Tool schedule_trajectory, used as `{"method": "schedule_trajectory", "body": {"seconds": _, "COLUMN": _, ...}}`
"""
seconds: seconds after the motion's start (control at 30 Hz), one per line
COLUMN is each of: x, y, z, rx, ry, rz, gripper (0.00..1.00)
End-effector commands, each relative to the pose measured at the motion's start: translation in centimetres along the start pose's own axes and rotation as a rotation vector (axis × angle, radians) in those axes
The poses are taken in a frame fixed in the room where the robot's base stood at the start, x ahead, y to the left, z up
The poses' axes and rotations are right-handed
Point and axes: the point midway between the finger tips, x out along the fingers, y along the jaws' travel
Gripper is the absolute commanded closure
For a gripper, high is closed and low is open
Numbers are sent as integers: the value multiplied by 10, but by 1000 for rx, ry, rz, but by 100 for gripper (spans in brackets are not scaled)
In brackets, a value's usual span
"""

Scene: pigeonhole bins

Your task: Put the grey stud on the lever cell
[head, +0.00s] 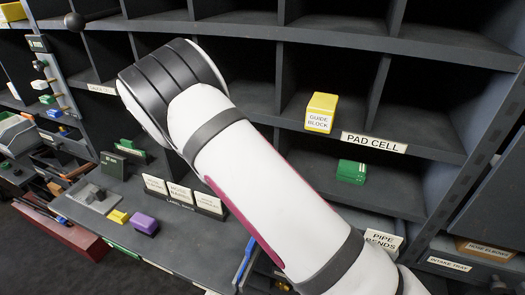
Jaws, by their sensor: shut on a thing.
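My white arm (255,170) crosses the middle of the head view, and my gripper is not visible, hidden behind the arm or out of the frame. I cannot make out a grey stud for certain. Dark grey pieces (96,197) lie on the worktop at the left, too small to identify. No label that I can read says lever cell. The arm covers part of the pigeonhole shelving (365,45), including some compartments and any labels there.
A yellow guide block (321,112) sits in a compartment above the PAD CELL label (374,142). A green block (351,171) sits in the compartment below. Yellow (117,217) and purple (144,223) blocks lie on the worktop (185,250). A PIPE BENDS label (384,240) is lower right.

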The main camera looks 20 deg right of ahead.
Motion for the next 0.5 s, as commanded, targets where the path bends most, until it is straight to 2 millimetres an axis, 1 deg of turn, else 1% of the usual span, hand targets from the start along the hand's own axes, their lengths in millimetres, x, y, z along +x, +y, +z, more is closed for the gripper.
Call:
{"method": "schedule_trajectory", "body": {"seconds": 0.03, "x": 0, "y": 0, "z": 6, "rx": -2, "ry": 1, "rz": 1, "gripper": 100}}
{"method": "schedule_trajectory", "body": {"seconds": 0.17, "x": 0, "y": 0, "z": 13, "rx": 0, "ry": 1, "rz": 0, "gripper": 100}}
{"method": "schedule_trajectory", "body": {"seconds": 0.27, "x": 0, "y": 0, "z": 23, "rx": -1, "ry": 0, "rz": 0, "gripper": 100}}
{"method": "schedule_trajectory", "body": {"seconds": 0.4, "x": 0, "y": 1, "z": 43, "rx": -1, "ry": 0, "rz": -1, "gripper": 100}}
{"method": "schedule_trajectory", "body": {"seconds": 0.5, "x": 0, "y": 0, "z": 48, "rx": 1, "ry": 0, "rz": -1, "gripper": 100}}
